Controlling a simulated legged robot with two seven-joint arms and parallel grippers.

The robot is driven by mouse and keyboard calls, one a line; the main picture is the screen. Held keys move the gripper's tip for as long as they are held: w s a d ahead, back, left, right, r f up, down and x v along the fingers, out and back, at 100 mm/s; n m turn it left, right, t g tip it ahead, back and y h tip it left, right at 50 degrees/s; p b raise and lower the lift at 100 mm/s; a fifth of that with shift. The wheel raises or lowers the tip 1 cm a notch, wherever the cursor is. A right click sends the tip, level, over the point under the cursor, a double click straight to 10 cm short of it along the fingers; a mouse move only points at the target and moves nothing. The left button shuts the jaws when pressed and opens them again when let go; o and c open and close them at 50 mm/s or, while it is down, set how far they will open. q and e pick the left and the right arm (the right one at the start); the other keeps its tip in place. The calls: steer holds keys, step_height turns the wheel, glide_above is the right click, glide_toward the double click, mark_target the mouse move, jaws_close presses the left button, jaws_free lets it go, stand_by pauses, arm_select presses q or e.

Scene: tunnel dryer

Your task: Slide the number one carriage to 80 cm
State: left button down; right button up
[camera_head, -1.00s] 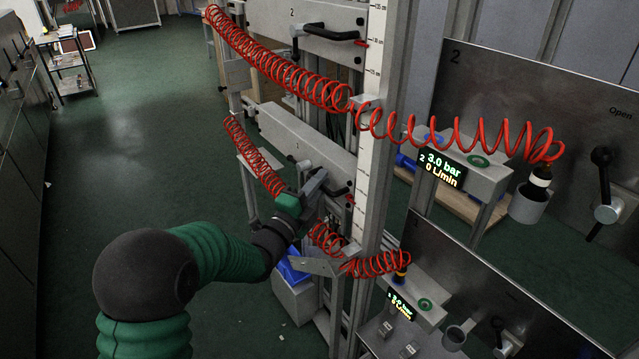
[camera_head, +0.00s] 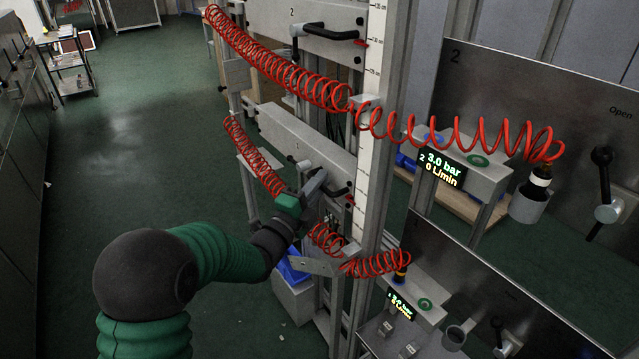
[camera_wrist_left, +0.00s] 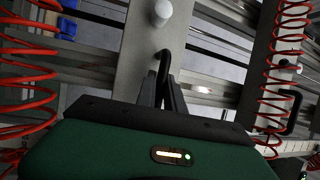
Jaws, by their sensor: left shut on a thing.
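The number one carriage (camera_head: 290,132) is the lower grey plate on the upright frame, marked 1, with a black handle near its right end. My left gripper (camera_head: 322,184) is at that handle, and its arm comes in from the left. In the left wrist view the black handle (camera_wrist_left: 163,62) runs down between the two fingers (camera_wrist_left: 163,92), which are shut on it. The scale strip (camera_head: 364,165) stands upright just right of the carriage; its marks beside this carriage are too small to read. My right gripper is not in view.
The number two carriage (camera_head: 300,30) with its own black handle (camera_head: 330,33) is above. Red coiled hoses (camera_head: 270,62) hang across the frame. Panels with gauges (camera_head: 441,168) and levers stand at right.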

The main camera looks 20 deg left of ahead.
arm_select(q)
step_height(320, 180, down, 17)
steer(key=b, duration=1.5)
steer(key=shift+s, duration=0.1)
steer(key=c, duration=1.5)
jaws_free()
steer(key=shift+o, duration=0.2)
steer(key=shift+a, duration=0.1)
steer(key=shift+r, duration=0.15)
